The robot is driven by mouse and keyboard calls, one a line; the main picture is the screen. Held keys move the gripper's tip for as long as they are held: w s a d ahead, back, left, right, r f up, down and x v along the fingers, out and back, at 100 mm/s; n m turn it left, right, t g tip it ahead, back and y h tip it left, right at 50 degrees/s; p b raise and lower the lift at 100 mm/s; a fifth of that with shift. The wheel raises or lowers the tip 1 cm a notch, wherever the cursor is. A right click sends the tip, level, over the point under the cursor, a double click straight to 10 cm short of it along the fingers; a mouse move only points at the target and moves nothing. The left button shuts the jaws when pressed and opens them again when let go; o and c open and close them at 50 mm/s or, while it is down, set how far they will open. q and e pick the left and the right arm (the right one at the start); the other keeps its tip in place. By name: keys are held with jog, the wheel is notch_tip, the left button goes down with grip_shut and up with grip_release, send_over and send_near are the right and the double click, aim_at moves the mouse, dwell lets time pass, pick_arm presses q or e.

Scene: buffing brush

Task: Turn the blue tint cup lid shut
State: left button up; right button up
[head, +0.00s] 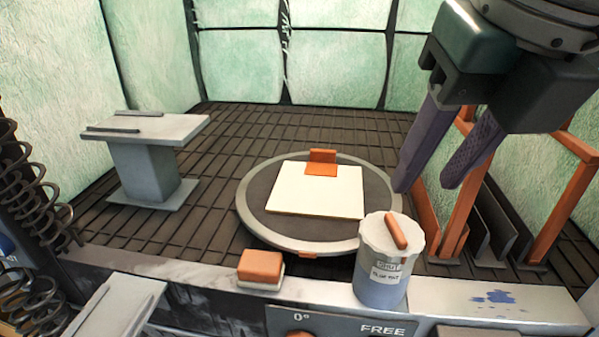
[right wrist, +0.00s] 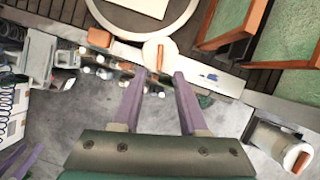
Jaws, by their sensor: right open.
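The blue tint cup (head: 380,285) stands upright on the front ledge, with bluish contents and a label. Its pale lid (head: 375,235) sits on top and carries an orange bar handle (head: 397,231). The lid (right wrist: 158,52) also shows in the right wrist view, just beyond the fingertips. My right gripper (head: 425,185) is open and empty, above and behind the cup in the head view, apart from it. In the right wrist view its two purple fingers (right wrist: 160,76) point toward the lid, spread apart.
A round turntable (head: 250,215) with a white panel (head: 315,192) and orange clip (head: 322,163) lies behind the cup. An orange-topped block (head: 260,268) sits left of the cup. Orange rack frames (head: 462,200) stand at right. A grey stand (head: 146,165) is at left.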

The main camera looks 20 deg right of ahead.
aim_at(395, 224)
jog(key=b+x, duration=0.1)
jog(key=x, duration=0.7)
jog(key=shift+w+d+f, duration=0.1)
jog(key=shift+f, duration=0.1)
jog(key=shift+c, duration=0.2)
grip_shut()
jog(key=shift+r, duration=0.1)
